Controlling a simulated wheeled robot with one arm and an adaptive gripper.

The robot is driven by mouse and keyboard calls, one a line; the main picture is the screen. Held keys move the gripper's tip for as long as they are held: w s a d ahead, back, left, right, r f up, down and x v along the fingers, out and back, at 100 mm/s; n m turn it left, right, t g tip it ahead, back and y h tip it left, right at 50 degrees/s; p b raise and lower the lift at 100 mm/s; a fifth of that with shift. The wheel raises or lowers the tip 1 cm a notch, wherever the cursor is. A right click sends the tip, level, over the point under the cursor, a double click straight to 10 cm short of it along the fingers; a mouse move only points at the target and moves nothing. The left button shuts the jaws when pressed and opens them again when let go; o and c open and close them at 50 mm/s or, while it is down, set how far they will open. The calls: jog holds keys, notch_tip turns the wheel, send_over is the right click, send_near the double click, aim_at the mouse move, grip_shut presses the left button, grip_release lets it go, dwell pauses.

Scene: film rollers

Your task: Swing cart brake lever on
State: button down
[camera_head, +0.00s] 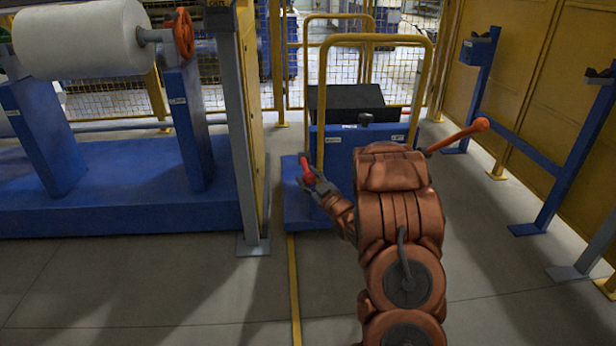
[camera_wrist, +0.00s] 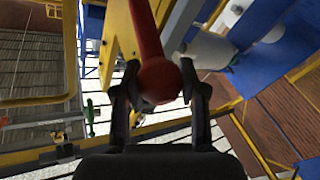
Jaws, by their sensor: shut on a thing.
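The blue cart (camera_head: 340,145) has a tall yellow push handle (camera_head: 427,75) and stands in front of my arm. A red lever (camera_head: 305,168) stands up at the cart's left side. My gripper (camera_head: 311,181) is shut on this lever, at the cart's near left. In the wrist view the lever's shaft (camera_wrist: 146,30) runs down to its round red knob (camera_wrist: 160,82) between the two dark fingers (camera_wrist: 160,98). My arm hides the cart's near right part and the lever's base cannot be made out.
An orange-tipped lever (camera_head: 460,135) sticks out to the right beyond my arm. A white film roll (camera_head: 80,40) on a blue stand is at left, with a grey post (camera_head: 237,130) close to the cart. Blue frames (camera_head: 565,170) stand at right. Floor in front is clear.

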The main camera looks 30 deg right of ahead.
jog(key=shift+s+a+f, duration=0.1)
jog(key=shift+f, duration=0.3)
jog(key=c, duration=0.9)
grip_release()
jog(key=shift+c, duration=0.2)
jog(key=o, duration=0.3)
jog(key=shift+r, duration=0.15)
jog(key=s+f, duration=0.1)
jog(key=s, duration=1.1)
jog(key=shift+a, duration=0.15)
